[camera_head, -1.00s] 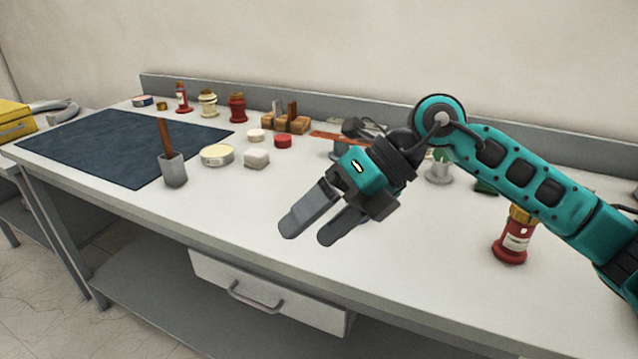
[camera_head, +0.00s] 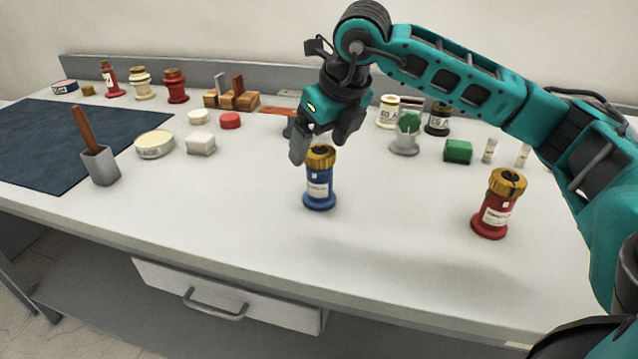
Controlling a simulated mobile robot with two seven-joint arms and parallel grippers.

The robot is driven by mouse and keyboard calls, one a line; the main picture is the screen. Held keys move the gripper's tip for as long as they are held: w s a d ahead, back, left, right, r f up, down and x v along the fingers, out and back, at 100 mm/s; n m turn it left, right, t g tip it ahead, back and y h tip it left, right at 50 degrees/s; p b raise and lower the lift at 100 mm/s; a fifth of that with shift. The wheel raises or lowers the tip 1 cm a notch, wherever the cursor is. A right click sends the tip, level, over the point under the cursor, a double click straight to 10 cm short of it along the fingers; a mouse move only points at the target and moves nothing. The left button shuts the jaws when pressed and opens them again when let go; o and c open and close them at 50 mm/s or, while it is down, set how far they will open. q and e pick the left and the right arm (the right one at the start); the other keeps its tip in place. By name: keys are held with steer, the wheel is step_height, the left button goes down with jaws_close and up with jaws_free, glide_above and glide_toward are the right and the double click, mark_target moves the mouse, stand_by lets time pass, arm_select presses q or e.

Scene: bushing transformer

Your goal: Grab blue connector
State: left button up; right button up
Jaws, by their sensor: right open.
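The blue connector (camera_head: 318,190) stands upright on the white bench, with a brass-coloured top and a pale label. My right gripper (camera_head: 318,150) is open, pointing down, just above and behind the connector's top. One finger shows left of the top and the other finger is at the upper right. I cannot tell whether either touches it. My left gripper is not in view.
A red connector (camera_head: 496,205) stands to the right. A green block (camera_head: 458,151) and a green-topped piece (camera_head: 406,132) are behind. At left are a grey holder (camera_head: 101,166), a round tin (camera_head: 155,145) and a dark mat (camera_head: 50,150). The front of the bench is clear.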

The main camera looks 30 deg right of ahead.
mark_target(317, 164)
steer(key=x, duration=0.5)
steer(key=shift+s+d+f, duration=0.25)
steer(key=shift+f, duration=0.2)
steer(key=shift+c, duration=0.3)
steer(key=c, duration=1.2)
steer(key=shift+r, duration=0.1)
steer(key=shift+c, duration=0.4)
steer(key=shift+r, duration=0.15)
